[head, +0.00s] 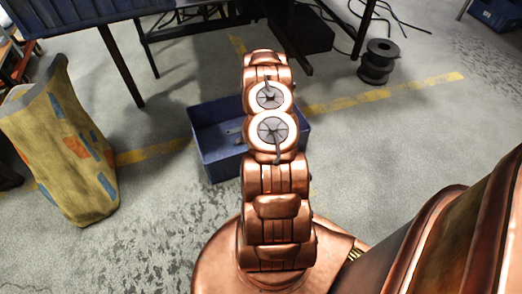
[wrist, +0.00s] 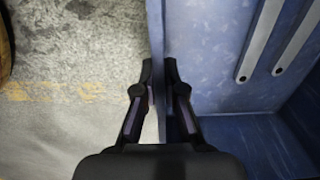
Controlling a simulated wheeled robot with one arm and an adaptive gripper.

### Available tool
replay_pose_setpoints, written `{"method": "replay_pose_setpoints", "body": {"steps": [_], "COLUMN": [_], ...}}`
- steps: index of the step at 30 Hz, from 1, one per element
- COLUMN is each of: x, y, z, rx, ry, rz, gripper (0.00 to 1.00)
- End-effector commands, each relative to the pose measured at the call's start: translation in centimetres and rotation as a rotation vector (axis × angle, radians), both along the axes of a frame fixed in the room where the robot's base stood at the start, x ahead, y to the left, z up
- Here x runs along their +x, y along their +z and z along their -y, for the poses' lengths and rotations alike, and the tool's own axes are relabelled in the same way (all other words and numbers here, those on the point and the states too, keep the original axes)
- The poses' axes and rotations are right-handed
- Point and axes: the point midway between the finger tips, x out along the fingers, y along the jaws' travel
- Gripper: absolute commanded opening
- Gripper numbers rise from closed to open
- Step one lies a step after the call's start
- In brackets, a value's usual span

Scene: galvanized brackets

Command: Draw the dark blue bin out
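The dark blue bin (head: 221,167) stands on the floor in the middle of the head view, open at the top and partly hidden behind my arm. In the wrist view its wall (wrist: 156,28) runs between the fingers of my gripper (wrist: 158,68), and its inside lies to the right. One finger is on the outer side and one on the inner side, both close against the wall. The gripper looks shut on this wall. Grey metal strips with holes, seemingly brackets (wrist: 259,40), lie in the bin. In the head view my arm hides the fingers.
A yellow patterned sack-like object (head: 62,145) stands at left. A blue-topped table or rack (head: 85,14) with dark legs is at the upper left. A black spool (head: 377,62) and cables lie at upper right. The floor right of the bin is clear.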

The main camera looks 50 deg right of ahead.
Motion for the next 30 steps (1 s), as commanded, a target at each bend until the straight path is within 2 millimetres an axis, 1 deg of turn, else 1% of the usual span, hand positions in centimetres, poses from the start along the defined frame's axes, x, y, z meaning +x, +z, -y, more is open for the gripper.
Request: {"method": "replay_pose_setpoints", "body": {"steps": [1,7,15,20,26,30], "x": [-0.1,0.0,0.1,0.1,0.1,0.2], "y": [0.0,0.0,0.0,0.6,2.7,4.6], "z": [0.0,0.0,0.0,0.1,0.1,0.2], "rx": [0.001,-0.001,-0.002,-0.002,-0.003,-0.005], "ry": [-0.001,0.000,0.000,0.000,0.001,0.001], "rz": [-0.001,0.001,0.001,0.002,0.003,0.004], "gripper": [0.15,0.36,0.36,0.36,0.36,0.36]}}
